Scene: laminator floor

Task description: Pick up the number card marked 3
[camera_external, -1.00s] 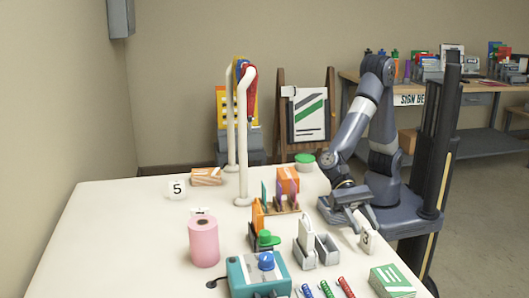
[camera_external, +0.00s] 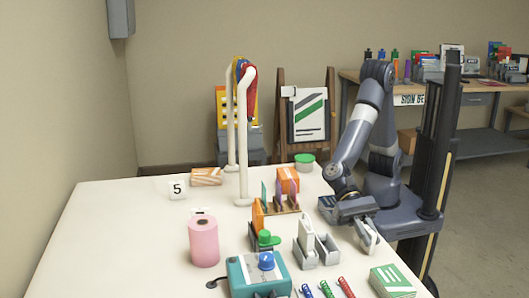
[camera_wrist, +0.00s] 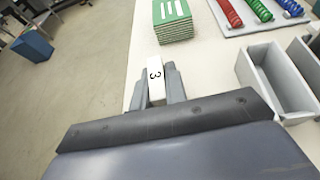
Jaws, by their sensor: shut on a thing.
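The white number card marked 3 (camera_wrist: 155,76) stands between the two grey fingers of my gripper (camera_wrist: 157,88) in the wrist view, with its black 3 facing the camera. My gripper is shut on it. In the external view my gripper (camera_external: 367,236) is low at the right edge of the table, and its fingers mostly hide the card. I cannot tell whether the card touches the tabletop.
Grey bins (camera_external: 327,249) stand just left of my gripper. A stack of green-and-white cards (camera_external: 391,281) lies near the front edge. Coloured coils (camera_external: 325,289), a pink roll (camera_external: 203,241) and a card marked 5 (camera_external: 177,189) are on the table (camera_external: 120,235).

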